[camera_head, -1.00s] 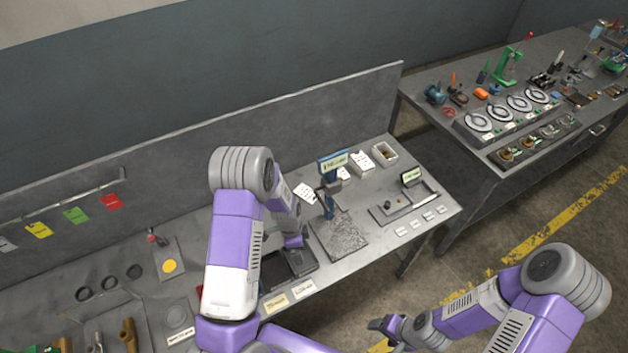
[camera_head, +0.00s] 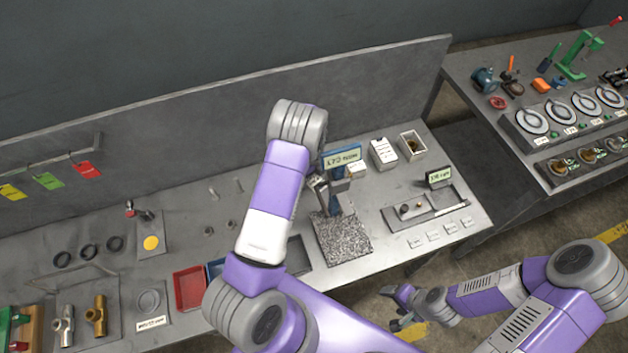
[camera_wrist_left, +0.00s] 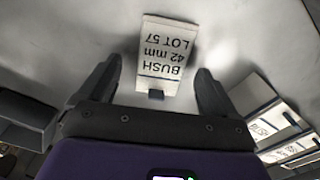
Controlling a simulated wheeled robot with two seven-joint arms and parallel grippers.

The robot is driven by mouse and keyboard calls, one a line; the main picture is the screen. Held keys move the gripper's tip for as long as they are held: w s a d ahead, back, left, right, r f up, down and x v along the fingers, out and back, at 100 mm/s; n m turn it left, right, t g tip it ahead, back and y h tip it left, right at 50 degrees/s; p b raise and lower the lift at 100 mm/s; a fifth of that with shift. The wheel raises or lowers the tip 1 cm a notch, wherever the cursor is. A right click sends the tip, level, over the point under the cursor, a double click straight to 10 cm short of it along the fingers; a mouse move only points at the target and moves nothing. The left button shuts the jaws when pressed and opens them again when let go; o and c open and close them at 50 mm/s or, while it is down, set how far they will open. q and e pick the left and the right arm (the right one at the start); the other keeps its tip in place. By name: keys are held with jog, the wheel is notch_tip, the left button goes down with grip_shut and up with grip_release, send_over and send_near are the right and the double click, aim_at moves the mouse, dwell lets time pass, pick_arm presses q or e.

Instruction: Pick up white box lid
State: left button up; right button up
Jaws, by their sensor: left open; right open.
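A white box lid (camera_wrist_left: 167,50) with the printed words BUSH 42 mm LOT 57 shows in the left wrist view, upside down to the camera. My left gripper (camera_wrist_left: 159,68) is open, with one finger on each side of the lid's near part; I see a gap at both sides and no grip. A small dark piece shows at the lid's near edge. In the head view, my left arm and the blue stand crowd this spot, so I cannot tell the lid clearly there. My right gripper (camera_head: 394,305) is open and empty, in front of the bench and away from the lid.
A blue stand with a display (camera_head: 342,158) is close beside my left gripper. A grey speckled plate (camera_head: 342,238) lies in front. A grey tray (camera_head: 420,211) is to the right.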

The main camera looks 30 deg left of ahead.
pick_arm(q)
jog(key=shift+w+f, duration=0.1)
jog(key=shift+f, duration=0.6)
jog(key=c, duration=1.1)
jog(key=shift+r, duration=0.1)
